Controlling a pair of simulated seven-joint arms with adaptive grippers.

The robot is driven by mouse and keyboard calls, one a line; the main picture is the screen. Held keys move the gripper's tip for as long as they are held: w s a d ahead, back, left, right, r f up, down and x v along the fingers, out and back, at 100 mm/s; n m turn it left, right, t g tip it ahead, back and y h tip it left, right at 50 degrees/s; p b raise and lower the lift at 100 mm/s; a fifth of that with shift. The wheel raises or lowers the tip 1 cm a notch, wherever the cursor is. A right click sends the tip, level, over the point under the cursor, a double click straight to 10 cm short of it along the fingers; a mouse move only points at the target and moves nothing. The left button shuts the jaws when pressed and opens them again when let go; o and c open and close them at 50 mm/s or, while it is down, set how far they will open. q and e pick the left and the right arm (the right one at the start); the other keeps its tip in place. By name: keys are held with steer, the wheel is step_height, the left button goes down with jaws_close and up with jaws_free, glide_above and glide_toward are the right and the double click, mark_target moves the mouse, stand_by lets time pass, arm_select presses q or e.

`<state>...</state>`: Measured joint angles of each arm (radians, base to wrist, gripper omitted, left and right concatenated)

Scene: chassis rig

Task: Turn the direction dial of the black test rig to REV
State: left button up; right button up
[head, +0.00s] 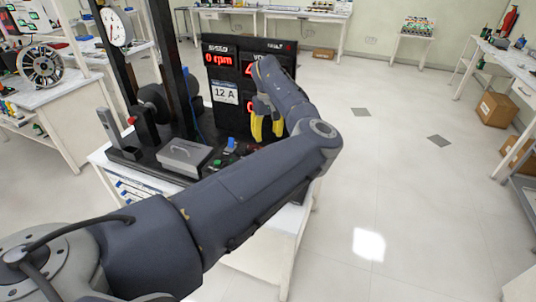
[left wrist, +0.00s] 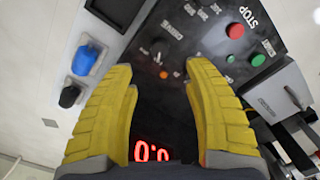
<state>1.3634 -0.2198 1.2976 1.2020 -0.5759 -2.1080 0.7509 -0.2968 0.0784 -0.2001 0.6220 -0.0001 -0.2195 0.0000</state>
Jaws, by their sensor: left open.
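The black test rig (head: 170,180) stands on a white bench, with a display panel reading 0 rpm and 12 A. My left gripper (head: 266,134) has yellow fingers, open and empty, pointing down over the right part of its control deck. In the left wrist view my left gripper (left wrist: 160,70) spreads on either side of a small dark dial (left wrist: 157,52), apart from it. An orange lamp (left wrist: 163,75) is beside the dial. The labels around the dial are too blurred to read, and its setting cannot be told. My right gripper is not in view.
A red STOP button (left wrist: 235,31) and a green button (left wrist: 258,60) are right of the dial in the wrist view. Blue (left wrist: 87,58) and black (left wrist: 70,96) rockers are at left. A grey metal box (head: 185,156) sits on the deck. The upright display (head: 224,60) stands behind the gripper.

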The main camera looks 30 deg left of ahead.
arm_select(q)
step_height(320, 180, down, 10)
steer(key=shift+r, duration=0.1)
stand_by(0.4)
steer(key=shift+c, duration=0.2)
jaws_close()
